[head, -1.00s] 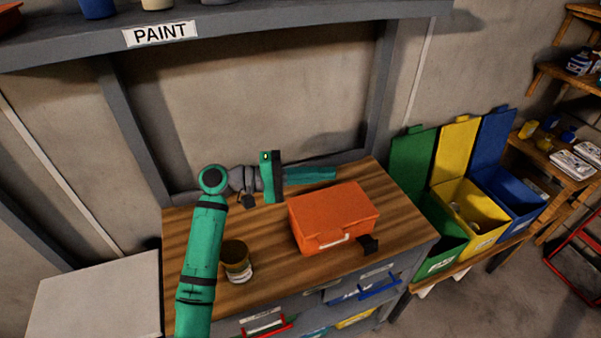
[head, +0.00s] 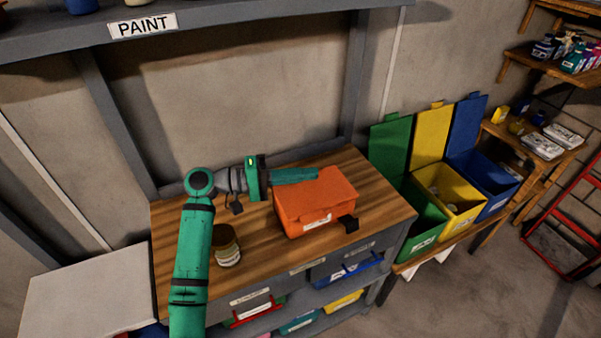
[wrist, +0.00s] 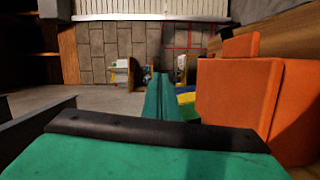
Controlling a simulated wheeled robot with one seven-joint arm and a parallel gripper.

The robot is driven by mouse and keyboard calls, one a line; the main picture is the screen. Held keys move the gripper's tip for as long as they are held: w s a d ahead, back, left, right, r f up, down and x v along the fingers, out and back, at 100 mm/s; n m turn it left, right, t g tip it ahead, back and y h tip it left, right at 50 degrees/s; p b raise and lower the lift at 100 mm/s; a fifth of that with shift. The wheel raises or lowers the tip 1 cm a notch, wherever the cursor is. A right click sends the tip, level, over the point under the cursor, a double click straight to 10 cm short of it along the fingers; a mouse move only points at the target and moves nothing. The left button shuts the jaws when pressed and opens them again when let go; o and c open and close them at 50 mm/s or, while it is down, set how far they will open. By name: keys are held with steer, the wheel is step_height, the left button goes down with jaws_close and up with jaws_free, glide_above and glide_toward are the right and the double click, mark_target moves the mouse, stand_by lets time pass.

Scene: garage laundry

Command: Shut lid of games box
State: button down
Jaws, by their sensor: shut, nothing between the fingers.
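An orange box (head: 315,205) with a white label on its front stands on the wooden workbench. I take it as the games box, but its label is too small to read. Its lid (head: 322,189) lies down over the box; I cannot tell whether a narrow gap remains. The box also shows at the right of the wrist view (wrist: 237,95). My gripper (head: 316,174) is shut and empty, pointing right at the box's rear left edge. In the wrist view its fingertips (wrist: 159,78) are left of the box. I cannot tell whether they touch it.
A jar (head: 227,246) stands on the workbench (head: 375,190), left of the box. Green, yellow and blue bins (head: 452,194) with raised lids stand to the right. A paint shelf (head: 250,25) hangs above.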

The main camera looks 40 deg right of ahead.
steer(key=shift+s+d, duration=0.1)
stand_by(0.3)
steer(key=w+a+r, duration=0.2)
steer(key=w+a, duration=0.1)
steer(key=a, duration=0.6)
steer(key=shift+a+r, duration=0.15)
steer(key=shift+r, duration=0.1)
